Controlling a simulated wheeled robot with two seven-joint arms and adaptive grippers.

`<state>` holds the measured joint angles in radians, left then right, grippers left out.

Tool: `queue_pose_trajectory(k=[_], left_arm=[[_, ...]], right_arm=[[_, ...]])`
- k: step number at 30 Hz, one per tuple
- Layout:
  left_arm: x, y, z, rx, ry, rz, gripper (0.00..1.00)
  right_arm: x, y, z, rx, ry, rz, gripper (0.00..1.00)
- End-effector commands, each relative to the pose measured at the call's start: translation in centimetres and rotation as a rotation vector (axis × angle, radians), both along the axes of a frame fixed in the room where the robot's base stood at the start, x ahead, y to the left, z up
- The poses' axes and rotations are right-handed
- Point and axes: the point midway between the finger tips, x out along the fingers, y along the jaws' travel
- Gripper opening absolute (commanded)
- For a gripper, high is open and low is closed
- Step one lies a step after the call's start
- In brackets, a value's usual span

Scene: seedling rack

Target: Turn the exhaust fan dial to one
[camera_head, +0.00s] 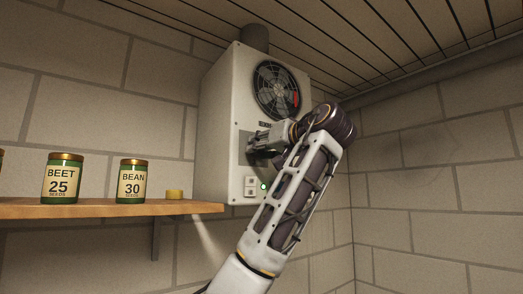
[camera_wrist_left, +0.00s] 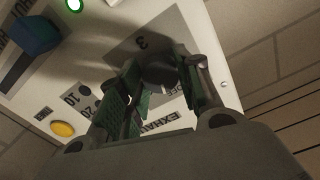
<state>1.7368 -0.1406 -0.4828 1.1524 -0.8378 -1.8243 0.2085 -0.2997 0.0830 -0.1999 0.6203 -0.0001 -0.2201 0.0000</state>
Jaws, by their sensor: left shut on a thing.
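The exhaust fan unit (camera_head: 217,130) is a white box on the wall, with a round dark fan grille in its upper front. The exhaust fan dial (camera_wrist_left: 158,74) is a dark round knob on a grey plate (camera_wrist_left: 145,42) marked 3, with OFF and EXHAUST partly covered. My left gripper (camera_head: 257,143) reaches up to the box's front and hides the dial in the head view. In the left wrist view, the fingers of my left gripper (camera_wrist_left: 161,84) stand on both sides of the dial, shut on it. The dial's exact setting cannot be told.
A blue handle (camera_wrist_left: 36,34), a green light (camera_wrist_left: 75,4) and a yellow button (camera_wrist_left: 62,129) are on the same panel.

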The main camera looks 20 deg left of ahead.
Motion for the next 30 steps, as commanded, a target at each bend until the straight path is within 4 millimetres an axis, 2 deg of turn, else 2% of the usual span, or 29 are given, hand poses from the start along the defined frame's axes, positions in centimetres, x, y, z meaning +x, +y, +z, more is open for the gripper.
queue_pose_trajectory(k=[21,30], left_arm=[[0.0,0.0,0.0,0.343,0.437,-0.001,0.11],[0.0,0.0,0.0,0.44,0.562,-0.002,0.11]], right_arm=[[0.0,0.4,-1.4,0.004,0.0,-0.002,0.4],[0.0,0.6,-1.7,0.006,0.0,-0.002,0.4]])
